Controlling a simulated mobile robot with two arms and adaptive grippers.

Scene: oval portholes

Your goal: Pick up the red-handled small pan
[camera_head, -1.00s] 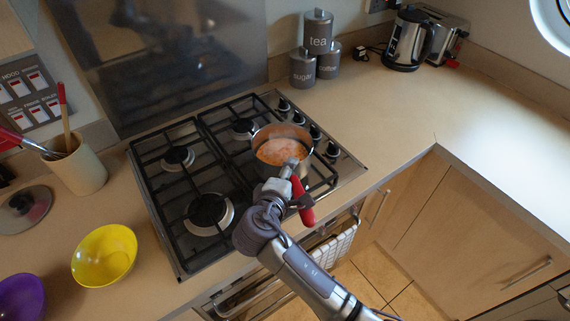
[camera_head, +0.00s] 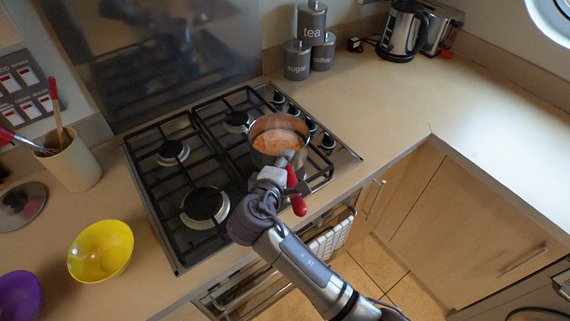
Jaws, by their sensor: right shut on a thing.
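The small pan (camera_head: 278,134) is a steel saucepan with orange food in it and a red handle (camera_head: 297,190). It is over the right front part of the gas hob (camera_head: 187,243); I cannot tell whether its base touches the grate. My right gripper (camera_head: 290,176) comes up from the bottom of the picture and is shut on the red handle near the pan, hiding part of it. My left gripper is not in view.
A yellow bowl (camera_head: 101,251) and a purple bowl (camera_head: 20,298) sit left of the hob. A utensil pot (camera_head: 72,166) and a pan lid (camera_head: 22,206) are farther left. Canisters (camera_head: 297,60) and a kettle (camera_head: 402,35) stand behind. The right counter (camera_head: 480,120) has clear room.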

